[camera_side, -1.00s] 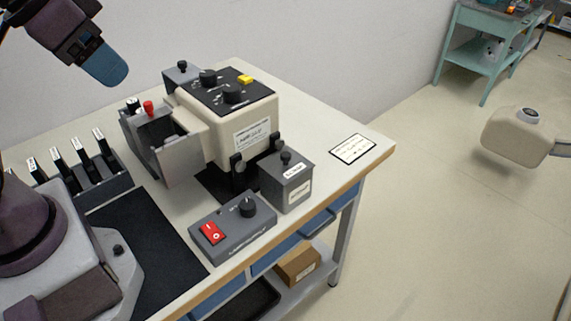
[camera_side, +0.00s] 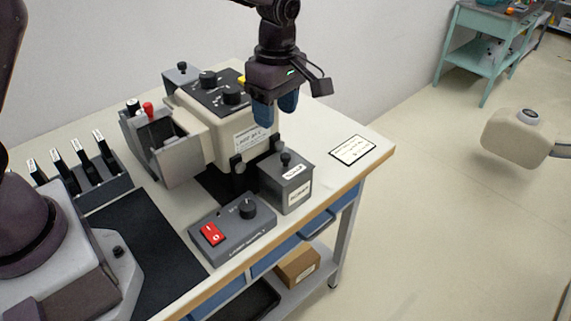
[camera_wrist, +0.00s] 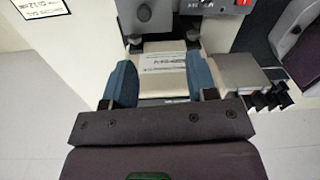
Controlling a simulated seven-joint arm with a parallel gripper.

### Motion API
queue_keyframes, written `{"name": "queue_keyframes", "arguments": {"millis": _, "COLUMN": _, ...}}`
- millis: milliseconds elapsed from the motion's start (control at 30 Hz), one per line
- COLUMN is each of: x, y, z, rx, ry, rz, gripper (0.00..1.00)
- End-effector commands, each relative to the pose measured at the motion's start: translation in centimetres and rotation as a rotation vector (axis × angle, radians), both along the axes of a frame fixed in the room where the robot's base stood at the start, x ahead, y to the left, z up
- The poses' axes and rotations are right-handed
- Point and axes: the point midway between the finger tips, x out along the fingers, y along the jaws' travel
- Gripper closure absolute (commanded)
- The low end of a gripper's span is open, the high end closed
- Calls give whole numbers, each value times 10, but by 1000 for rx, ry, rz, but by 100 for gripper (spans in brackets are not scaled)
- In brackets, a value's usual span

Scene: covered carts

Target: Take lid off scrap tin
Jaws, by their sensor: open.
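A small grey tin (camera_side: 288,190) stands at the front right of the bench, beside the beige machine. Its lid (camera_side: 292,170) is on and carries a black knob (camera_side: 286,159); the labels are too small to read surely. In the wrist view the knob (camera_wrist: 144,13) shows at the top, beyond the fingertips. My gripper (camera_side: 275,112) is open and empty, with blue fingers pointing down. It hangs above and behind the tin, over the machine's right end. In the wrist view my gripper (camera_wrist: 162,75) has the machine's labelled face between its fingers, below them and apart.
The beige machine (camera_side: 205,115) with knobs on top fills the middle. A grey switch box (camera_side: 235,232) with a red rocker lies left of the tin. A printed card (camera_side: 352,150) lies to the right, with bare bench around it. A slotted rack (camera_side: 95,180) stands at left.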

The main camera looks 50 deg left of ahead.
Motion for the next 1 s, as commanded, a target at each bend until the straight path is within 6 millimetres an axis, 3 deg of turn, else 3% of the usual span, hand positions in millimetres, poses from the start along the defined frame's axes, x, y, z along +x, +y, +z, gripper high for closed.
{"name": "queue_keyframes", "arguments": {"millis": 100, "x": 18, "y": -1, "z": 7, "rx": 1, "ry": -35, "rz": 298, "gripper": 48}}
{"name": "queue_keyframes", "arguments": {"millis": 300, "x": 21, "y": -4, "z": 12, "rx": -8, "ry": -42, "rz": 591, "gripper": 48}}
{"name": "queue_keyframes", "arguments": {"millis": 467, "x": 20, "y": -4, "z": 1, "rx": -4, "ry": -37, "rz": 647, "gripper": 48}}
{"name": "queue_keyframes", "arguments": {"millis": 800, "x": 19, "y": -3, "z": -57, "rx": -4, "ry": -38, "rz": 646, "gripper": 48}}
{"name": "queue_keyframes", "arguments": {"millis": 1000, "x": 19, "y": -4, "z": -71, "rx": -5, "ry": -38, "rz": 644, "gripper": 48}}
